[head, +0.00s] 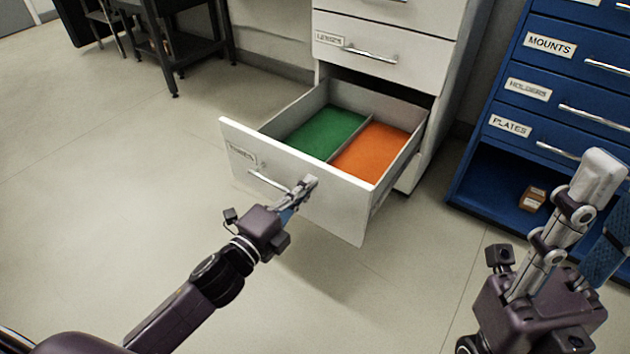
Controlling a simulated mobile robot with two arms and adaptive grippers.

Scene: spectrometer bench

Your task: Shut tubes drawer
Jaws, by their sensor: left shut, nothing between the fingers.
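The open drawer (330,205) is pulled well out of the white cabinet. Its front carries a small label too blurred to read surely and a metal bar handle (268,182). Inside, a divider separates a green compartment floor (326,131) from an orange one (372,151). My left gripper (308,184) is shut and empty, with its fingertips at the drawer front just right of the handle; I cannot tell whether they touch it. My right gripper (600,168) is raised at the right, away from the drawer, its finger opening hard to make out.
A closed drawer (385,45) sits above the open one. A blue cabinet (475,150) with labelled drawers stands at the right, a small brown box (532,198) in its lower bay. A dark table (185,45) stands at the back left. The floor left of the drawer is clear.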

